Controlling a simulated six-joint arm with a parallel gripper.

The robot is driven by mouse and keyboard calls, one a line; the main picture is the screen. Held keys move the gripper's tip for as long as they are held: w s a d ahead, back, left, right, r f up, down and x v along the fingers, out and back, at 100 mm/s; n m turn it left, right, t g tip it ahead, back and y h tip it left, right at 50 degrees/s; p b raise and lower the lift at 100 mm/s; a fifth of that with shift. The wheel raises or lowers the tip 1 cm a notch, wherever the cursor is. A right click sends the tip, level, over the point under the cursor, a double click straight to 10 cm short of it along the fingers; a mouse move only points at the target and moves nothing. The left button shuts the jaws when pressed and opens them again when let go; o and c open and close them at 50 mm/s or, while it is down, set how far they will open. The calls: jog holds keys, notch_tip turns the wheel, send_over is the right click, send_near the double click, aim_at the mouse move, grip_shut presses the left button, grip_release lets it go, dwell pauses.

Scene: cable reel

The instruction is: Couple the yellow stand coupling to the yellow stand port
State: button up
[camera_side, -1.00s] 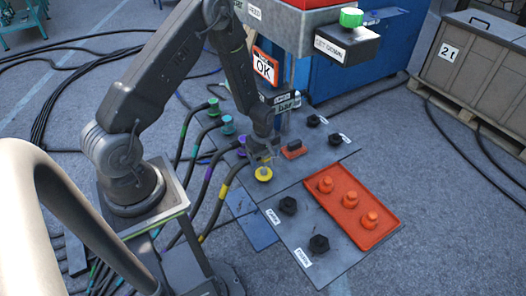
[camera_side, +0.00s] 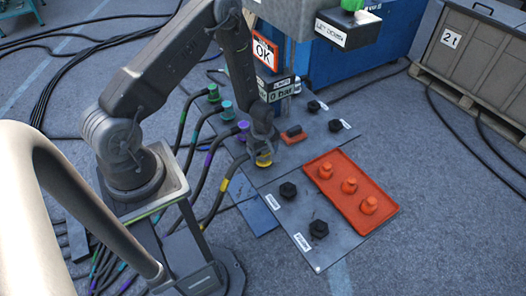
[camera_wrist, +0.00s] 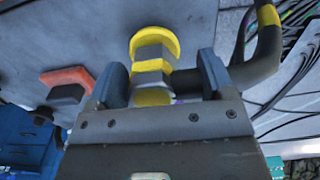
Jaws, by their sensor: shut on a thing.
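My gripper (camera_side: 262,149) is shut on the yellow stand coupling (camera_wrist: 152,67), a grey hex body with a yellow band. The black hose with yellow bands (camera_side: 223,186) runs from it to the left. The yellow stand port (camera_wrist: 172,37) shows as a yellow rim directly beyond the coupling in the wrist view. In the side view the coupling and port overlap as one yellow spot (camera_side: 264,162) under my fingers. The coupling looks in line with the port and touching or nearly so; I cannot tell whether it is fully seated.
Green (camera_side: 213,92), teal (camera_side: 227,107) and purple (camera_side: 243,127) couplings with hoses stand in a row behind. An orange block (camera_side: 293,133) is close to the right of my gripper. A red tray (camera_side: 387,208) holds three orange caps. Black fittings stand on the grey plate (camera_side: 316,256).

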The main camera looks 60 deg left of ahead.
jog(key=shift+f, duration=0.45)
jog(key=o, duration=1)
notch_tip(320, 180, up, 14)
jog(key=shift+f, duration=0.1)
